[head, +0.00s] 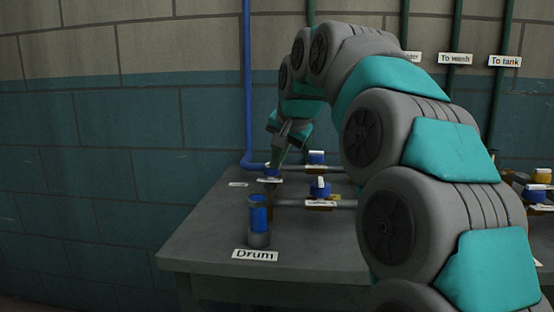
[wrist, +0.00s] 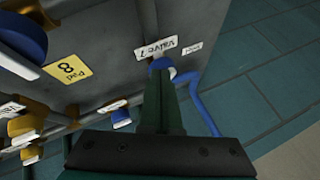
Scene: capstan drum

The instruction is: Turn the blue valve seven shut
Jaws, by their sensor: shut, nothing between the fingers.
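My gripper (head: 277,160) reaches down at the far left of the bench, with its fingers shut just over a small blue knob (head: 271,173). In the wrist view, the closed dark green fingers (wrist: 158,78) point at a blue knob (wrist: 160,65) beside a white label. The fingertips overlap the knob, so I cannot tell whether they touch it. Two other blue valves with white bars on top, a rear one (head: 317,157) and a nearer one (head: 320,187), sit on horizontal pipes to the right. No number seven is readable, so I cannot tell which valve is seven.
A blue cylinder (head: 258,213) stands near the front edge behind a "Drum" label (head: 255,255). A blue pipe (head: 247,90) runs down the wall. A yellow "Pad 8" label (wrist: 68,68) shows in the wrist view.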

